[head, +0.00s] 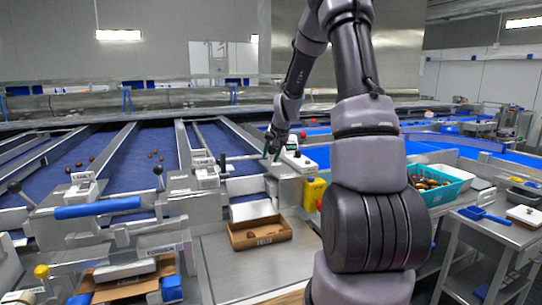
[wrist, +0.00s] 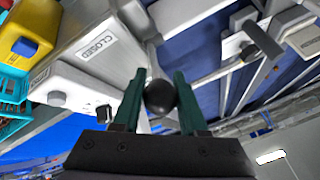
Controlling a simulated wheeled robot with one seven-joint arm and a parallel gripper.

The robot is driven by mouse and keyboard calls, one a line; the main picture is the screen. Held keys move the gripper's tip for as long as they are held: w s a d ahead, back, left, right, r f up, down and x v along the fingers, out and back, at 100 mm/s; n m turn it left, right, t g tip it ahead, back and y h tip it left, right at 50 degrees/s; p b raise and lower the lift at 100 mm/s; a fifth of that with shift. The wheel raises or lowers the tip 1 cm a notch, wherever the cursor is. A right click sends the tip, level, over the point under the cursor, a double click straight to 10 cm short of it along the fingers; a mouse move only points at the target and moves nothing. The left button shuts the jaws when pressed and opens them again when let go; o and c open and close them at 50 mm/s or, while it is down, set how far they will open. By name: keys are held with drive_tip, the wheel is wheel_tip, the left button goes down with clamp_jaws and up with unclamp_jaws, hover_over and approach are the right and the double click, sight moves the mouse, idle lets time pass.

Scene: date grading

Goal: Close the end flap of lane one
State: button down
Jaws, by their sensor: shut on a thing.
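My gripper (head: 271,154) is at the right end of the lanes, beside a white housing (head: 298,160). In the wrist view its green fingers (wrist: 160,76) are shut on a round black knob (wrist: 160,98). The knob sits at the end of a grey lever. A white housing marked CLOSED (wrist: 98,48) is just left of the fingers. The flap itself cannot be made out clearly, and I cannot read which lane number this is.
Other black-knobbed levers (head: 158,170) stand along the lane ends to the left. A cardboard box (head: 262,244) sits below on the metal shelf. A yellow block (head: 314,192) is close by on the right. A teal crate (head: 455,190) of dates stands farther right.

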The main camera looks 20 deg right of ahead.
drive_tip(key=shift+c, duration=2.3)
unclamp_jaws()
drive_tip(key=shift+s, duration=0.1)
drive_tip(key=v, duration=1)
drive_tip(key=shift+s+r, duration=0.2)
drive_tip(key=shift+r, duration=0.1)
drive_tip(key=s+a+r+n, duration=0.1)
drive_tip(key=s+a+r, duration=0.35)
drive_tip(key=s, duration=0.25)
drive_tip(key=s+a+r+n, duration=0.1)
drive_tip(key=s+a+r, duration=0.3)
drive_tip(key=s+r, duration=0.3)
drive_tip(key=s+a+y, duration=0.1)
drive_tip(key=s+a, duration=0.3)
drive_tip(key=s, duration=1.2)
drive_tip(key=shift+r+n+y, duration=0.3)
drive_tip(key=shift+n+y, duration=0.1)
